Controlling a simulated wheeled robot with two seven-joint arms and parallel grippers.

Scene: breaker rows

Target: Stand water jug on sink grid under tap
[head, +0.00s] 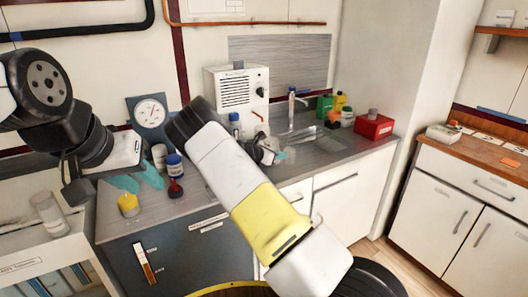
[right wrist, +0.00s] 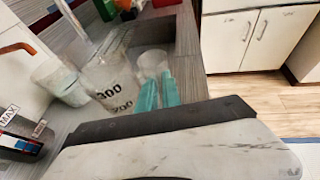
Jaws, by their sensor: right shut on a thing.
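The clear water jug (right wrist: 107,85), marked 300 and 200, stands out in the right wrist view. My right gripper (right wrist: 158,88) is shut at its side; a clear rounded part (right wrist: 152,63), perhaps its handle, is by the fingers. In the head view my right gripper (head: 281,155) and the partly hidden jug (head: 264,150) are in front of the tap (head: 292,104), near the sink (head: 328,143). I cannot tell whether the jug touches anything below. The sink grid is not clear. My left gripper (head: 138,181) is open and empty above the left counter.
A white boiler (head: 238,90) stands left of the tap. Bottles (head: 325,106) and a red box (head: 374,126) stand right of it. A dial scale (head: 150,112), a blue-lidded jar (head: 175,165) and a yellow item (head: 129,205) are near my left gripper.

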